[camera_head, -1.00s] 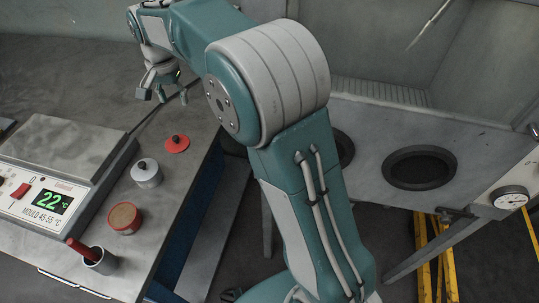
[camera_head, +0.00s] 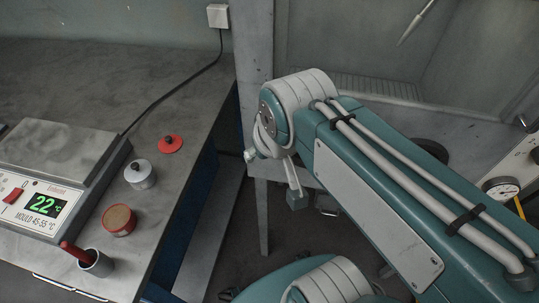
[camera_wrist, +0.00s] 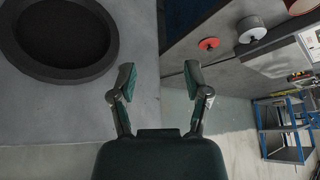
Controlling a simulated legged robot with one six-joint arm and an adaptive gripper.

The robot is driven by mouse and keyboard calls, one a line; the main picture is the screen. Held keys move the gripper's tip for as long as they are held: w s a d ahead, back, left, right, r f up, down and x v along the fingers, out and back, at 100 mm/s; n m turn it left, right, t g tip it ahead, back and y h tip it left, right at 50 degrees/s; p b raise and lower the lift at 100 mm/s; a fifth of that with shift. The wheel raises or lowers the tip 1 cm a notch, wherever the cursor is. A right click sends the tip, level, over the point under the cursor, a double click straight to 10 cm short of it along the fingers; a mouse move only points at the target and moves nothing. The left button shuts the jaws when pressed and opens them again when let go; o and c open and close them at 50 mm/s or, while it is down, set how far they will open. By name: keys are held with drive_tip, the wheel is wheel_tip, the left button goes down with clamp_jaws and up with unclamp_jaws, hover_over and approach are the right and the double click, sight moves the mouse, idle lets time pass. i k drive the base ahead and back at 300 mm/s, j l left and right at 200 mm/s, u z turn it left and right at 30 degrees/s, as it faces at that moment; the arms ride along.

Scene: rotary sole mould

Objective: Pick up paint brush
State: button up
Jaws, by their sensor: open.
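The paint brush shows only as a red handle (camera_head: 72,250) leaning in a small grey cup (camera_head: 100,264) at the front of the bench, lower left in the head view. Its bristle end is hidden in the cup. My gripper (camera_wrist: 160,77) is open and empty in the wrist view, with its two fingers spread apart. In the head view it is partly hidden by my arm, right of the bench edge and well away from the cup. The brush cannot be seen in the wrist view.
A heater box (camera_head: 40,200) reading 22 °C, a tan-topped red pot (camera_head: 118,222), a white pot (camera_head: 139,176) and a red lid (camera_head: 170,144) occupy the bench (camera_head: 165,85). In the wrist view, a black-ringed round opening (camera_wrist: 108,58) lies left of my gripper.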

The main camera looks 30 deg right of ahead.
sight(81, 254)
drive_tip(key=u, duration=1.75)
drive_tip(key=i, duration=0.35)
